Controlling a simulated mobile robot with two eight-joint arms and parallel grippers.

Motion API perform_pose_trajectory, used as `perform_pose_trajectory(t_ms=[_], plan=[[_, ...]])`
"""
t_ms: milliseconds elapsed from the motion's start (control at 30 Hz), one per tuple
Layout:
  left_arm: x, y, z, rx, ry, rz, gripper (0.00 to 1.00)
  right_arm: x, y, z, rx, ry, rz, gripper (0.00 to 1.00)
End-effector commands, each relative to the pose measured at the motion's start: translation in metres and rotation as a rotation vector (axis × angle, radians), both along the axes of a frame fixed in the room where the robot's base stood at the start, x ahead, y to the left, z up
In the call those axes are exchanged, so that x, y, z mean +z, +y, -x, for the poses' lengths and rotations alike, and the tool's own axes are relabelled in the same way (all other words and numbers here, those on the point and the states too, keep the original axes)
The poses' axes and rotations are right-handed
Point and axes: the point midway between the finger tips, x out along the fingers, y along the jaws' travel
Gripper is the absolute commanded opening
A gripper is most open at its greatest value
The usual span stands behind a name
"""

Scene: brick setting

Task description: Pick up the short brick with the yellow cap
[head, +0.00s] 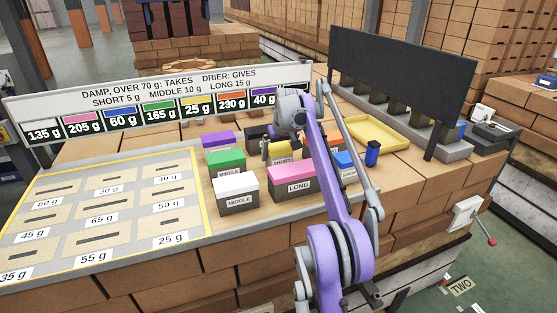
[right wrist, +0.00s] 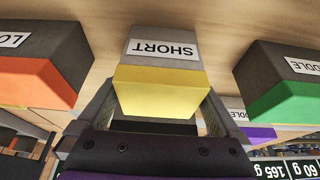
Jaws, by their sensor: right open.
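The short brick with the yellow cap (head: 281,153) stands upright among other capped bricks on the counter, partly hidden by my right arm. In the right wrist view the same yellow-capped brick (right wrist: 160,88) is upside down in the picture, with its SHORT label visible. My right gripper (head: 279,145) is over this brick. In the right wrist view the fingers of my right gripper (right wrist: 158,104) are apart, one on each side of the yellow cap. I cannot tell whether either finger touches it. My left gripper is not in view.
Close neighbours are the green brick (head: 225,159), purple brick (head: 218,139), white brick (head: 236,184), pink brick (head: 293,177), orange brick (right wrist: 38,80) and blue brick (head: 343,160). A yellow tray (head: 376,135) lies to the right. A sign (head: 160,95) stands behind; a marked board (head: 103,200) lies left.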

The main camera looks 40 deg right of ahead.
Motion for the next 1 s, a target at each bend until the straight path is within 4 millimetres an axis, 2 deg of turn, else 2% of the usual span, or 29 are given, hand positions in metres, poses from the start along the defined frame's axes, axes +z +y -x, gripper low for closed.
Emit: perform_pose_trajectory(t_ms=[100,300,833,867,1000], plan=[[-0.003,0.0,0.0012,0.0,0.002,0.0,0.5,-0.011,-0.001,-0.004,0.0,0.0,0.0,1.0],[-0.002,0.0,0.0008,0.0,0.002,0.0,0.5,-0.0101,-0.0013,-0.0043,0.0,-0.001,0.0,1.0],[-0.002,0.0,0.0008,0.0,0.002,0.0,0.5,-0.0098,-0.0015,-0.004,0.0,-0.001,0.001,0.05],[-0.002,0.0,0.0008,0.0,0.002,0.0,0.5,-0.0098,-0.0015,-0.0039,0.0,-0.001,0.001,0.0],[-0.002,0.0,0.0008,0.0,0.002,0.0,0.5,-0.0092,-0.0014,-0.0038,0.0,-0.001,0.001,0.0]])
